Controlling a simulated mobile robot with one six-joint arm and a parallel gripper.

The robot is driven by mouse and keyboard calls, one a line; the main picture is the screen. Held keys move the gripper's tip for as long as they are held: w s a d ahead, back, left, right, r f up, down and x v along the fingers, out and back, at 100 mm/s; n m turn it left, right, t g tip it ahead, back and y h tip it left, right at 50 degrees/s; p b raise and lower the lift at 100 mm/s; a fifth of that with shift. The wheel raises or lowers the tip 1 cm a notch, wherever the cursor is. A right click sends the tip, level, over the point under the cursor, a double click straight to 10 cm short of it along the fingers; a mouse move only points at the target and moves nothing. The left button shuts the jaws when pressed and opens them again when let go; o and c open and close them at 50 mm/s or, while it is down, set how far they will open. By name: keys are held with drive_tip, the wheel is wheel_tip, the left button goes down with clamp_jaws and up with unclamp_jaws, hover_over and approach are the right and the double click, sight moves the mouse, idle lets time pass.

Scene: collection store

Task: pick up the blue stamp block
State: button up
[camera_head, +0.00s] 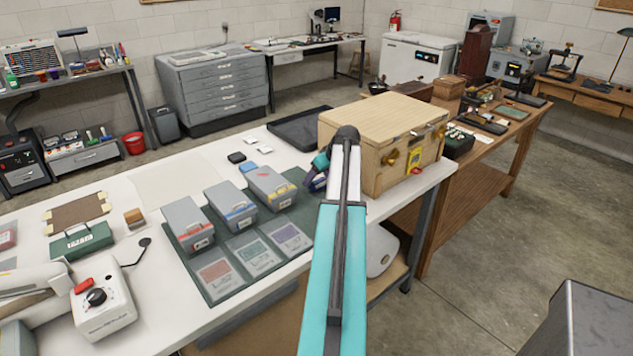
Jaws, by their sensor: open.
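A small blue block (248,167), which looks like the blue stamp block, sits on the white table just behind the rightmost grey box. That box partly hides it. My gripper (317,181) is above the table, right of the grey boxes and in front of the wooden crate. It is open, clear of the blue block and to its right. My arm hides part of it, and its fingertips are small and hard to make out.
Three grey boxes (230,207) with coloured labels stand on a green mat (222,292). A black block (236,157) and white pieces (265,150) lie behind them. A wooden crate (370,160) stands on the right, with a dark tray (300,127) behind.

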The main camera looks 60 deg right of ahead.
drive_tip(key=shift+x, duration=0.9)
drive_tip(key=c, duration=1.2)
